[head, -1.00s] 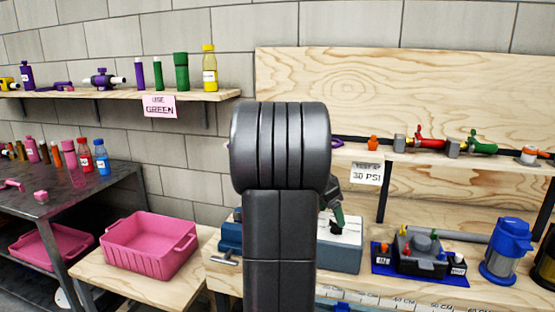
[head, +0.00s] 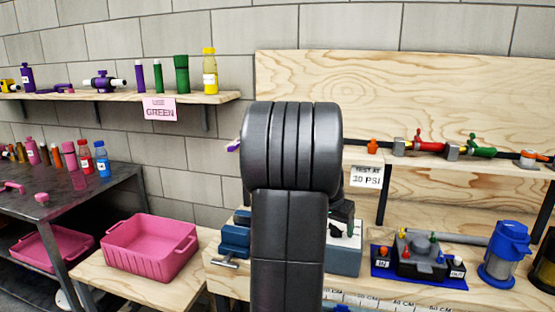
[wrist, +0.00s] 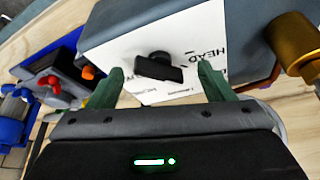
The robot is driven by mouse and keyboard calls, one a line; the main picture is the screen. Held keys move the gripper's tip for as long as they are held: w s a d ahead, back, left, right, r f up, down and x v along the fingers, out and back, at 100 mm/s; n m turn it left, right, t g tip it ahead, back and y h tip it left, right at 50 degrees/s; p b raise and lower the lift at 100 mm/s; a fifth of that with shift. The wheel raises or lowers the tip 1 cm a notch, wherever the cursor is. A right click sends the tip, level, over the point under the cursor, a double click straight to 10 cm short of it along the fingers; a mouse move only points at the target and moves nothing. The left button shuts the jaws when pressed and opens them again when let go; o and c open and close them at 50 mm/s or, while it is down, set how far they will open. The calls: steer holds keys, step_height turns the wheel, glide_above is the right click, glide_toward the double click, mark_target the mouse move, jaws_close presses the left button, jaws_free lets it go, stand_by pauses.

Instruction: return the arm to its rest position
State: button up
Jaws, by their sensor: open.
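My gripper (wrist: 158,82) shows in the wrist view with its two green fingers apart. Nothing is between the fingertips that I can see being held. Beyond them is a grey box with a white labelled top (wrist: 200,55), and a small black knob or handle (wrist: 160,68) on that top. It appears in line with the gap between the fingers; I cannot tell the distance. In the head view my dark arm stands upright in the middle and hides most of the gripper and part of the grey box (head: 345,260).
A blue vise (head: 235,240) is left of the box. A blue tray (head: 385,270) with a grey manifold and a blue canister (head: 507,252) stand to the right. A shelf (head: 400,155) with red and green valves is behind. A pink bin (head: 150,245) sits at left.

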steer(key=shift+n+t+y, duration=0.3)
steer(key=shift+n, duration=0.6)
steer(key=p+v, duration=0.1)
steer(key=v, duration=1.2)
steer(key=shift+r, duration=0.35)
steer(key=shift+s, duration=0.1)
